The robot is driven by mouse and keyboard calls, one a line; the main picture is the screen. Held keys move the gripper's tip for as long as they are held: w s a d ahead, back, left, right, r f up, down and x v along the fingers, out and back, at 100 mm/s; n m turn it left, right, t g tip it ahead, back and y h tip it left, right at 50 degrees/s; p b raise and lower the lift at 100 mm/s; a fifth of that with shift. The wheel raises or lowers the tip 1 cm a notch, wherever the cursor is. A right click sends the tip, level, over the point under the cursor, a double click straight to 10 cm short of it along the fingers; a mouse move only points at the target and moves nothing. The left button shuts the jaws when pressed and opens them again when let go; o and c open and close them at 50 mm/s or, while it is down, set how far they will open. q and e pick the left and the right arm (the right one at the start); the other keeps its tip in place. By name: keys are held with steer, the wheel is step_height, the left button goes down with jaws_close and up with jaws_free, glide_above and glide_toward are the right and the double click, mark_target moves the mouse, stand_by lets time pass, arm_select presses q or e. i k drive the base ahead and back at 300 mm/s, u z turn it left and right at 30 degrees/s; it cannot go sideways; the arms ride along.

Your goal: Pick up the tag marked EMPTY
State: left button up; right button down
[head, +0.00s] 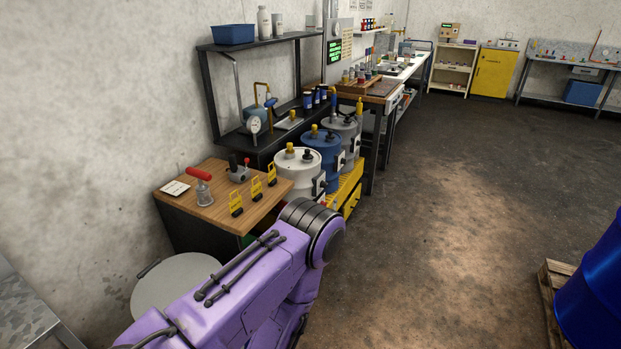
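Three yellow tags stand in a row on the wooden bench top (215,222): a near one (236,203), a middle one (256,189) and a far one (271,174). Each has a dark base. Their markings are too small to read, so I cannot tell which says EMPTY. My purple arm comes in from the lower left, with its dark joint in front of the bench's right side. Neither gripper shows in the head view.
A red-handled tool (200,186), a white card (175,187) and a small clamp-like device (238,168) share the bench top. White (298,172), blue (322,148) and grey (341,132) drums stand behind on a yellow base (350,187).

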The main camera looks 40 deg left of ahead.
mark_target(235, 204)
steer(key=u, duration=0.05)
steer(key=i, duration=1.45)
steer(key=u, duration=0.95)
steer(key=i, duration=0.8)
steer(key=u, duration=0.9)
